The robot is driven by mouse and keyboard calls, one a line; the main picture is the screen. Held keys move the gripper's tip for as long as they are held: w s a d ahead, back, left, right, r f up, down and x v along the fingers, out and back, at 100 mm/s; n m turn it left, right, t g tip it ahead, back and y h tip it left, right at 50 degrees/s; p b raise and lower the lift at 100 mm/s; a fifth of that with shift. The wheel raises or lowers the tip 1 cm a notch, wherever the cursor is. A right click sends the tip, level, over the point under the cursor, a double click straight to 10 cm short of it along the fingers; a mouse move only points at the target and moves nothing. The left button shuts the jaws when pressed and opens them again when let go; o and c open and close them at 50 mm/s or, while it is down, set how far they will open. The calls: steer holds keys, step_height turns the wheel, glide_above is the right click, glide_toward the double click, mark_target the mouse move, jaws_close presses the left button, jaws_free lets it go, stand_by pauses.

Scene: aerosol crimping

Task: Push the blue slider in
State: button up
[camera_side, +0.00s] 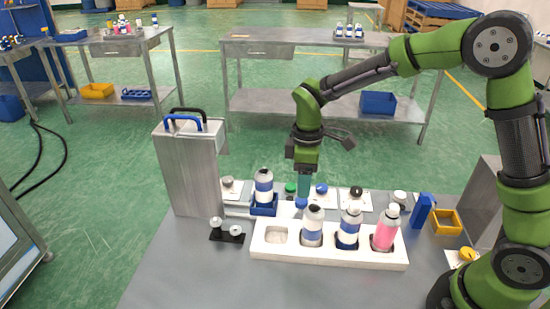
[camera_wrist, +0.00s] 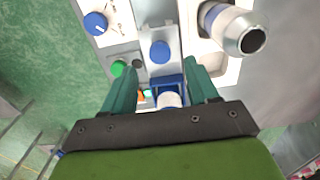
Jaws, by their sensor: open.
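The blue slider (camera_side: 264,209) is a small blue holder beside the grey crimping machine (camera_side: 188,168). A silver-and-blue bottle (camera_side: 264,186) stands upright in it. In the wrist view, the slider (camera_wrist: 168,82) shows between the fingers with the bottle partly hidden behind my gripper's body. A blue round knob (camera_side: 300,203) stands to the right of the slider, and it also shows ahead of the fingertips in the wrist view (camera_wrist: 160,50). My gripper (camera_side: 304,188) points down above the knob's area, to the right of the bottle. Its teal fingers (camera_wrist: 161,68) are apart with nothing gripped.
A white tray (camera_side: 330,258) in front holds several bottles and has an empty left slot. Small cards with caps (camera_side: 357,197) lie behind it. A black stand with silver parts (camera_side: 227,235) sits at left. A yellow bin (camera_side: 446,222) is at right. The table's front left is clear.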

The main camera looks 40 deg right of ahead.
mark_target(303, 200)
step_height(303, 200, down, 6)
steer(key=shift+r, duration=0.15)
jaws_close()
stand_by(0.4)
